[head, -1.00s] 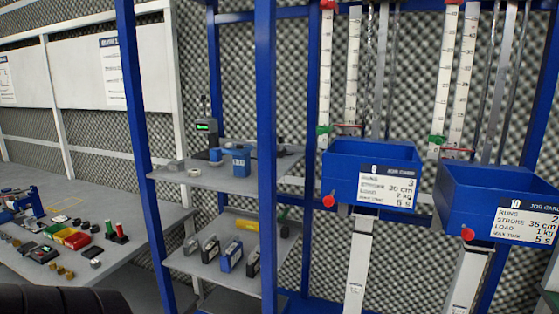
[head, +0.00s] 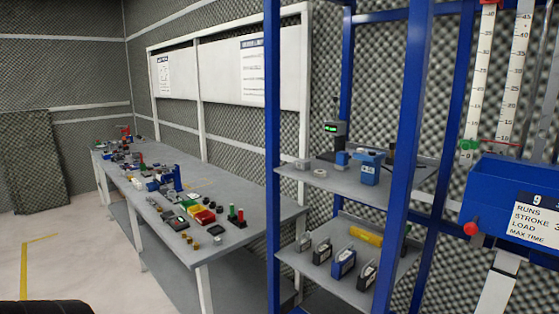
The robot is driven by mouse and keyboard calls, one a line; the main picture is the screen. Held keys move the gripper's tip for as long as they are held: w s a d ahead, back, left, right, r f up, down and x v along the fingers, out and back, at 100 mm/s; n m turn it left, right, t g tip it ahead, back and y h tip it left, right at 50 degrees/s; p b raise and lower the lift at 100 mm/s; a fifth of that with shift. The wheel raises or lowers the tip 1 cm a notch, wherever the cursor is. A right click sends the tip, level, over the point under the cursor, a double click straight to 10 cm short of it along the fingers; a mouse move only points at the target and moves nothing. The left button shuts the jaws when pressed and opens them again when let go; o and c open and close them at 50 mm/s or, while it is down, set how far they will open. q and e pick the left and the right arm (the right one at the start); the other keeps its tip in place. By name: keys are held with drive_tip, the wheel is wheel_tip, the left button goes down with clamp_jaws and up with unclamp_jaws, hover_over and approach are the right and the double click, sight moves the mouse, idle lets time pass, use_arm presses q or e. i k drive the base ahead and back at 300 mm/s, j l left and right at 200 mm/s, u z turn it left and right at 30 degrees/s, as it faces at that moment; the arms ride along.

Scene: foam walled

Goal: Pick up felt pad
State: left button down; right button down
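I cannot make out a felt pad for certain in the head view. Many small items lie on the long grey workbench (head: 262,212) at the left and centre, too small to tell apart. Among them are a red tray (head: 205,216), green and red upright pieces (head: 236,215) and a blue device (head: 177,178). Neither of my grippers shows in the head view. A dark rounded shape at the bottom left corner cannot be identified.
A blue-framed rack (head: 273,150) stands right of the bench, with a blue container (head: 369,168) on its upper shelf and several small units below. A blue bin (head: 490,195) with a job card is at the right. Open floor (head: 90,265) lies at the left.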

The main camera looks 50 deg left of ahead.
sight(342, 157)
drive_tip(key=u, duration=1.2)
drive_tip(key=i+l+u, duration=0.85)
drive_tip(key=l, duration=0.15)
drive_tip(key=k+j+z, duration=0.3)
